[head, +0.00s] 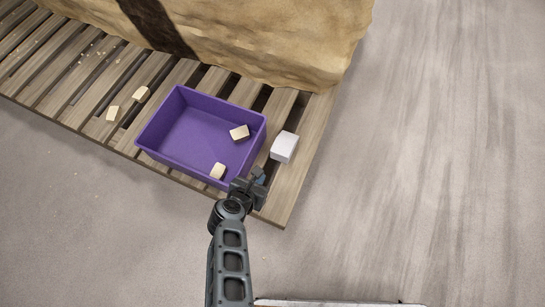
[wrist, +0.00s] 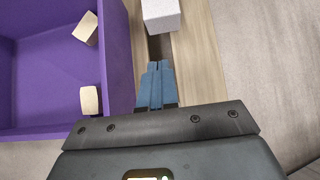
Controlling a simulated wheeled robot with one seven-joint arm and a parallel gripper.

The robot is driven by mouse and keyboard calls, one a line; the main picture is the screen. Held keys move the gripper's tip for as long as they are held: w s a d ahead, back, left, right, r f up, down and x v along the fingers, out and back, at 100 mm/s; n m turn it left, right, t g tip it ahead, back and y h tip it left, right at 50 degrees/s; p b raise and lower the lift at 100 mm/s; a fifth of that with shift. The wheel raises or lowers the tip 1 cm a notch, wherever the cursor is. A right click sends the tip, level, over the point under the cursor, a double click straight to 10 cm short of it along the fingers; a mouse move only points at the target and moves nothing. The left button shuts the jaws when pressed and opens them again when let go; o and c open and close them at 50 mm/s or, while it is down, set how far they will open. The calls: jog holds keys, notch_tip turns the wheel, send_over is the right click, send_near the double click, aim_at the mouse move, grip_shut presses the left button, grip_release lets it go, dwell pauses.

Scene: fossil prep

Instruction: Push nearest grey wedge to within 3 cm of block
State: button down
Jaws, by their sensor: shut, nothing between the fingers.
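One pale grey piece (head: 284,147), the only grey one I see, lies on the slatted pallet just right of the purple bin. It looks box-like; I cannot make out a wedge slope. In the wrist view the grey piece (wrist: 160,16) is at the top, cut by the edge. The large tan stone block (head: 270,45) stands on the pallet beyond it, with a visible gap between them. My gripper (head: 259,176) is shut and empty, low over the pallet on the near side of the grey piece. In the wrist view its blue fingertips (wrist: 157,68) point at it, apart from it.
The purple bin (head: 150,152) is close on the left of my gripper and holds two tan pieces (head: 239,132). Two more tan pieces (head: 141,94) lie on the pallet (head: 290,205) at left. Pallet slats have gaps. Open floor (head: 430,150) lies right.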

aim_at(276, 155)
jog(key=b+x, duration=0.2)
jog(key=x, duration=0.1)
jog(key=b+x, duration=0.2)
jog(key=x, duration=0.1)
jog(key=b+x, duration=0.3)
jog(key=shift+s+a+f, duration=0.2)
jog(key=shift+a+f, duration=0.1)
jog(key=shift+f, duration=0.25)
jog(key=w, duration=0.1)
jog(key=w+d+b, duration=0.1)
jog(key=w, duration=0.1)
jog(key=shift+w+d+r, duration=0.1)
jog(key=shift+w+d, duration=0.15)
jog(key=shift+w, duration=0.4)
